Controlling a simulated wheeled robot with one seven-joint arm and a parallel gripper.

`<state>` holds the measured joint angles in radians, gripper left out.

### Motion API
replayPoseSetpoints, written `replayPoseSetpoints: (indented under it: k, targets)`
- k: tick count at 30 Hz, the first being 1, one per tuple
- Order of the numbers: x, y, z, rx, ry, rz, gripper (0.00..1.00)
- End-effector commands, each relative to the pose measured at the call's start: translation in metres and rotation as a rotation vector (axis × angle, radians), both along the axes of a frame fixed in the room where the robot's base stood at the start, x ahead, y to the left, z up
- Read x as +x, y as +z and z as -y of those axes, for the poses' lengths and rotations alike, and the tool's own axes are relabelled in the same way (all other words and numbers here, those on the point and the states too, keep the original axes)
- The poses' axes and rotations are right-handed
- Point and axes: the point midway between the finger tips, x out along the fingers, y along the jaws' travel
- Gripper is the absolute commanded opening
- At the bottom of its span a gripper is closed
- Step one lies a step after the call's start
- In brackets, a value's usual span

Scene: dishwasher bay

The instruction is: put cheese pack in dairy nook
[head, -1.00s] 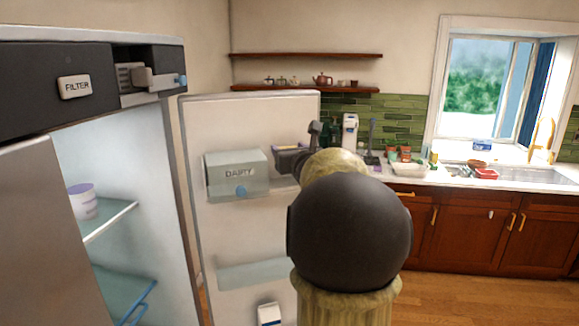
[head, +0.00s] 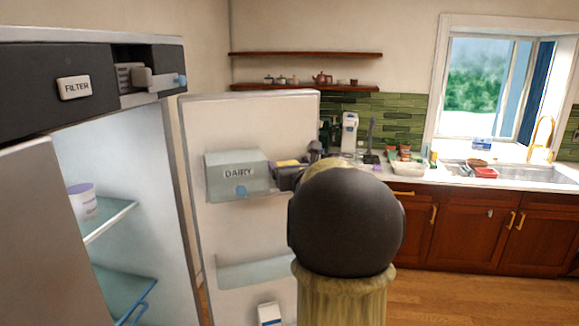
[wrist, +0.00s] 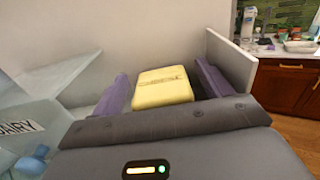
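The yellow cheese pack (wrist: 162,87) sits between the two purple fingers of my gripper (wrist: 165,86), one along each side, in the wrist view. My gripper (head: 287,171) appears shut on it, just right of the dairy nook and in front of the fridge door. In the head view only a yellow strip of the pack (head: 288,162) shows. The dairy nook (head: 236,174) is a translucent box on the door with a DAIRY label and a blue knob; its cover looks closed. Its labelled front (wrist: 18,130) is at the left in the wrist view.
The fridge door (head: 245,125) stands open, with a lower bin (head: 260,270) below the nook. The door's raised edge (wrist: 232,62) is close to the right finger. A white tub (head: 83,202) stands on a fridge shelf. The cluttered counter is farther back right.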

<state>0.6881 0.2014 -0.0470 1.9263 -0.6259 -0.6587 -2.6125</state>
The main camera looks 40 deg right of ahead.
Motion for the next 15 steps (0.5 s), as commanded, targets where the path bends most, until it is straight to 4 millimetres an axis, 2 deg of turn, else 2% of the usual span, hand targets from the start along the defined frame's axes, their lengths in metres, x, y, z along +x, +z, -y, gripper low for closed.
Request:
replayPoseSetpoints:
  k: [9, 15]
  targets:
    - [0.000, 0.003, 0.000, 0.000, 0.000, 0.000, 0.78]
    - [-0.019, -0.001, -0.007, -0.002, -0.001, 0.002, 0.78]
